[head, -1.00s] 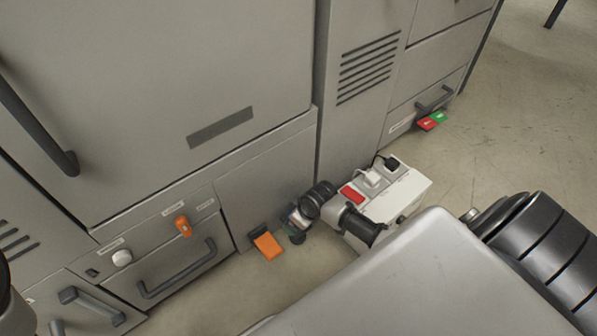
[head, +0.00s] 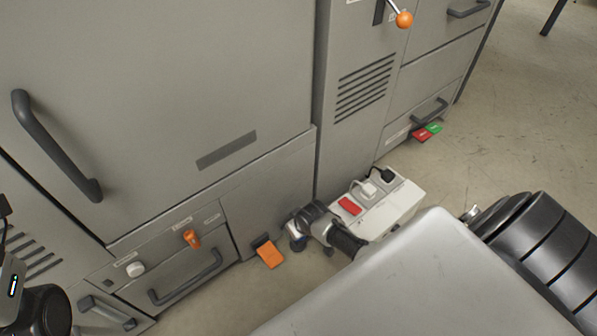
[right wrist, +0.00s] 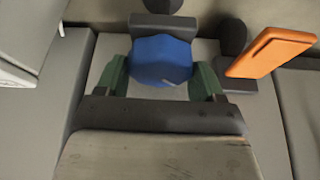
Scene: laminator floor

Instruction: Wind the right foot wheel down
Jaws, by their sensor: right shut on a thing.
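The blue foot wheel (right wrist: 162,60) is low on the machine front and fills the middle of the right wrist view. My right gripper (right wrist: 163,82) has its green fingertips on either side of the wheel and is shut on it. In the head view my right gripper (head: 297,236) is down near the floor by the base of the machine; there the wheel is mostly hidden by the gripper. Part of my left arm shows at the left edge of the head view, but its gripper fingers are out of the picture.
An orange pedal (head: 269,253) is close beside my right gripper; it also shows in the right wrist view (right wrist: 272,52). A white box (head: 392,208) with a red switch and plugs stands on the floor to the right. Red and green pedals (head: 427,132) are farther back.

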